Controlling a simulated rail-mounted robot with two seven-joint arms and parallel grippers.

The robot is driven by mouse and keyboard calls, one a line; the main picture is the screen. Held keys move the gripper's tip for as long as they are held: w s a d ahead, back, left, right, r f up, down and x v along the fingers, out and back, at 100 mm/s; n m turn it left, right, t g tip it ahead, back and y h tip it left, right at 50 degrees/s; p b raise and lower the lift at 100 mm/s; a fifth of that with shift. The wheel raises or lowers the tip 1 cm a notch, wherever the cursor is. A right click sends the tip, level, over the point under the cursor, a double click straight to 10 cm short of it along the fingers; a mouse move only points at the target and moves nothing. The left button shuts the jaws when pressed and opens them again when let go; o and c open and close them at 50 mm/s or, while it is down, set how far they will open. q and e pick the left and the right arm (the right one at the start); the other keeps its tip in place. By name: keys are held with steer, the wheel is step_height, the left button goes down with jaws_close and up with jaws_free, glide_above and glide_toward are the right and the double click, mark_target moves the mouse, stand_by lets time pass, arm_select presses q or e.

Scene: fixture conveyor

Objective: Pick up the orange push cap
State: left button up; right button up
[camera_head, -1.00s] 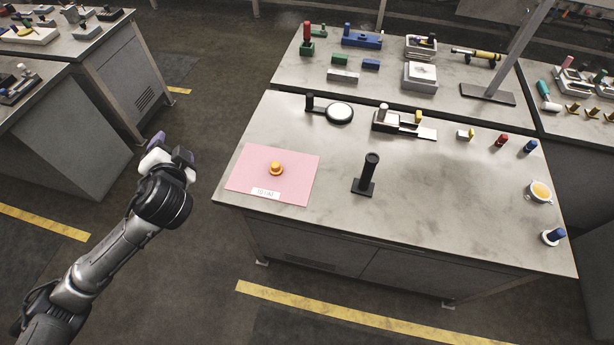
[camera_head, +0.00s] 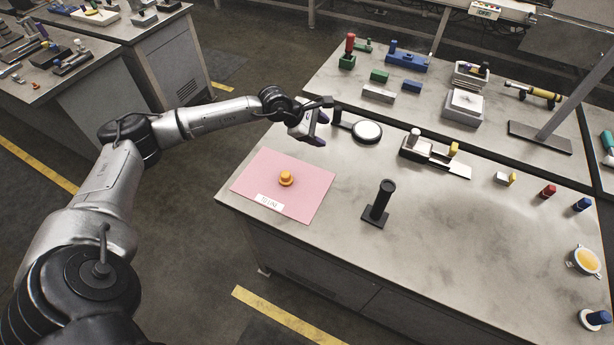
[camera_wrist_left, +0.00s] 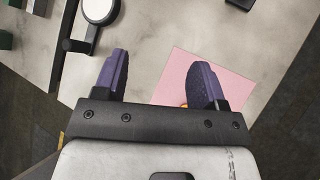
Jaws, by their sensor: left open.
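The orange push cap (camera_head: 286,178) stands on a pink mat (camera_head: 262,182) with a white label, at the left end of the near table. My left gripper (camera_head: 321,128) is above the table, behind the mat and beyond the cap in the head view. In the left wrist view its purple fingers (camera_wrist_left: 160,82) are spread apart with nothing between them. A sliver of the cap (camera_wrist_left: 184,104) shows beside the right finger there, with the rest hidden behind the gripper. The pink mat (camera_wrist_left: 226,86) also shows in that view. My right gripper is not in view.
A black upright post (camera_head: 380,203) stands right of the mat. A black-handled round white disc (camera_head: 367,132) lies close to my left gripper. A slide fixture (camera_head: 430,153) and small coloured pegs are farther right. The table's front middle is clear.

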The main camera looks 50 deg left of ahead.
arm_select(q)
steer(key=s+a+f+m+g+y, duration=0.2)
steer(key=s+a+f+m+g, duration=0.1)
steer(key=f+g, duration=0.1)
steer(key=m+g+y, duration=0.2)
steer(key=m+g, duration=0.2)
glide_above(286, 174)
steer(key=f, duration=0.2)
steer(key=shift+m, duration=0.3)
steer(key=f, duration=1.2)
steer(key=shift+a+f, duration=0.2)
steer(key=shift+f, duration=0.2)
steer(key=shift+c, duration=0.5)
steer(key=c, duration=0.9)
